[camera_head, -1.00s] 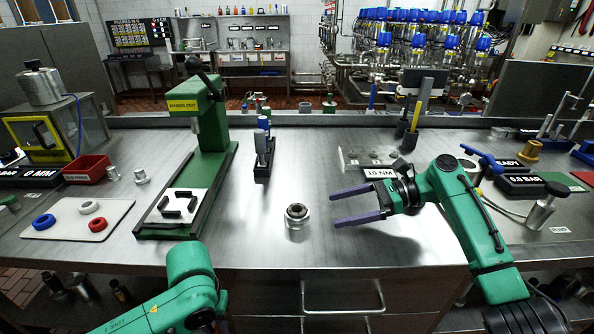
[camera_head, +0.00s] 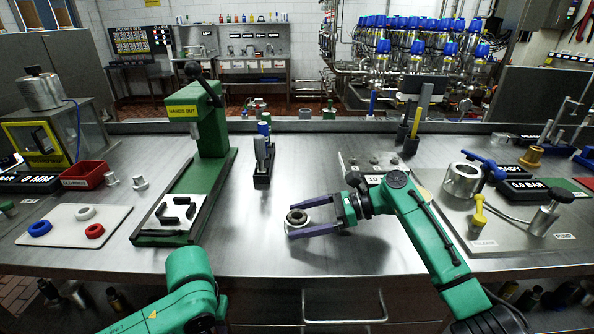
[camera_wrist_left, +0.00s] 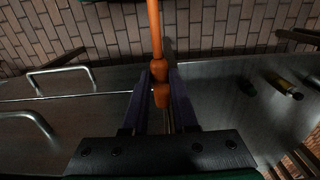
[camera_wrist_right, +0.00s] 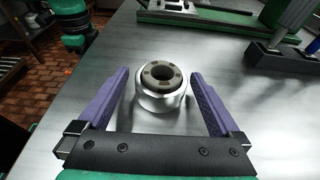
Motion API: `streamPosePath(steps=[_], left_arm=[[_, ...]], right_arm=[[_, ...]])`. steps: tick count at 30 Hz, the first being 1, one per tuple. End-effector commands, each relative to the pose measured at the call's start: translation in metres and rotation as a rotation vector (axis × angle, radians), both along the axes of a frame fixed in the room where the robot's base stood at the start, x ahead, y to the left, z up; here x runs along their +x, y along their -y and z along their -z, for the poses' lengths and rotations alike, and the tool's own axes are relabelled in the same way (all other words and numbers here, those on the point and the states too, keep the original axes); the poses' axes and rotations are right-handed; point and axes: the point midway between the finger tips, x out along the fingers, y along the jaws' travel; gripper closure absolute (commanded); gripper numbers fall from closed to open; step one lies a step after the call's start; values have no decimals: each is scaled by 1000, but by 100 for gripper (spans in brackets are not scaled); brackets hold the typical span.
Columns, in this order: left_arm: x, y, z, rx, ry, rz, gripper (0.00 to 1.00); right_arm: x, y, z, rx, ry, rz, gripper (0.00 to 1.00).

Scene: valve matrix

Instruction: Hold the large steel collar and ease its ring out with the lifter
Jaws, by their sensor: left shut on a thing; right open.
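The steel collar (camera_head: 297,222) stands upright on the bench top. In the right wrist view it is a shiny cylinder (camera_wrist_right: 161,99) with a dark, holed ring (camera_wrist_right: 148,75) seated in its top. My right gripper (camera_wrist_right: 160,74) is open, with a purple finger on either side of the collar and visible gaps between. In the head view my right gripper (camera_head: 310,214) reaches the collar from the right. My left gripper (camera_wrist_left: 160,84) is shut on the orange lifter (camera_wrist_left: 155,30), low in front of the bench; its jaws are outside the head view.
A green press (camera_head: 208,135) stands left of the collar. A white mat (camera_head: 70,239) with blue, white and red rings lies at far left. A blue-handled tool stand (camera_head: 263,165) is behind the collar. A plate with fittings (camera_head: 510,225) is at right. Bench around the collar is clear.

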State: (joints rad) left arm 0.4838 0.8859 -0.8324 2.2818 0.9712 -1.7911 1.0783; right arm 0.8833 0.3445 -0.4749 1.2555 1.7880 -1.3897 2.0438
Motion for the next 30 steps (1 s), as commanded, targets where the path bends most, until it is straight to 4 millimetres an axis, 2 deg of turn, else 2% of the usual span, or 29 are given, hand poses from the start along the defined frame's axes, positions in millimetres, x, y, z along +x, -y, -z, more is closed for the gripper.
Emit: streamPosePath(steps=[3,4,8,9,19,23,26,30], left_arm=[[0,0,1,0,0,0,100],[0,0,1,0,0,0,100],[0,0,1,0,0,0,100],[0,0,1,0,0,0,100],[0,0,1,0,0,1,100],[0,11,-3,-3,5,77,100],[-3,33,-12,-4,13,253,100],[-9,75,-38,-5,31,664,100]], right_arm=[[0,0,1,0,0,0,0],[0,0,1,0,0,0,4],[0,0,1,0,0,0,54],[0,0,1,0,0,0,57],[0,0,0,1,0,0,57],[0,0,0,1,1,0,57],[0,0,0,2,1,0,57],[0,0,0,2,1,0,57]])
